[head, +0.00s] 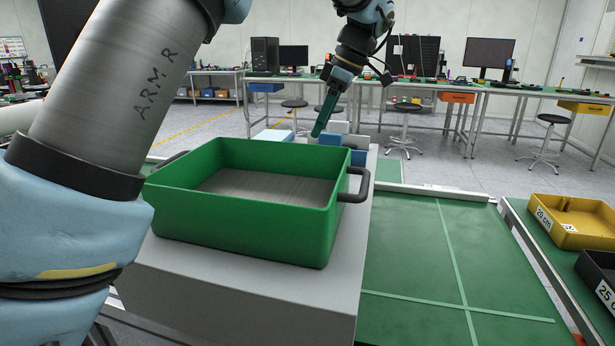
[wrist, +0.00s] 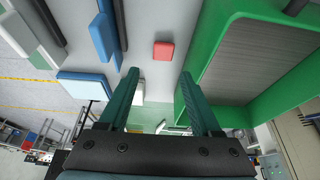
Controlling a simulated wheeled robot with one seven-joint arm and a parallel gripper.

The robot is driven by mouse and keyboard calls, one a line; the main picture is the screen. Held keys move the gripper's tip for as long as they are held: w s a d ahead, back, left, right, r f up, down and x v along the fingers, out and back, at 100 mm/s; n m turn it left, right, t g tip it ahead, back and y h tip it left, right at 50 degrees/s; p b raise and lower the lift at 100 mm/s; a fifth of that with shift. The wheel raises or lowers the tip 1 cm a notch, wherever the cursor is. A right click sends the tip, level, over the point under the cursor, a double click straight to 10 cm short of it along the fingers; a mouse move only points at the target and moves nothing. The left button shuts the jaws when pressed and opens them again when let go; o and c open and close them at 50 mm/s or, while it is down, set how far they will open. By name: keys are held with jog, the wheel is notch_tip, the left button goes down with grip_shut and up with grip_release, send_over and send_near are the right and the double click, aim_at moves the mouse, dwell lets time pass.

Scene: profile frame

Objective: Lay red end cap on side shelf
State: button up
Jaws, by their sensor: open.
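The red end cap (wrist: 164,50) is a small red block lying on a light grey surface (wrist: 150,20) in the wrist view, beside the green bin. It does not show in the head view. My gripper (wrist: 160,75) has two green fingers, set apart and empty. The cap appears beyond the gap between the fingertips, untouched. In the head view my gripper (head: 321,122) points down behind the green bin's far side. I cannot tell which surface is the side shelf.
The green bin (head: 242,223) with dark handles stands empty on a grey block (head: 240,295). Blue and grey pieces (wrist: 104,38) lie left of the cap in the wrist view. A green worktop (head: 420,250) right of the bin is clear. A yellow bin (head: 575,222) stands farther right.

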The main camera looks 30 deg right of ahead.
jog(key=x, duration=0.2)
jog(key=p+x, duration=0.1)
jog(key=x, duration=0.2)
jog(key=shift+s+f, duration=0.2)
jog(key=shift+a+p+x, duration=0.1)
jog(key=shift+p+x, duration=0.4)
jog(key=shift+x, duration=0.85)
jog(key=shift+a+p+x, duration=0.15)
jog(key=shift+p+x, duration=0.35)
jog(key=shift+x, duration=0.9)
jog(key=shift+c, duration=0.2)
grip_shut()
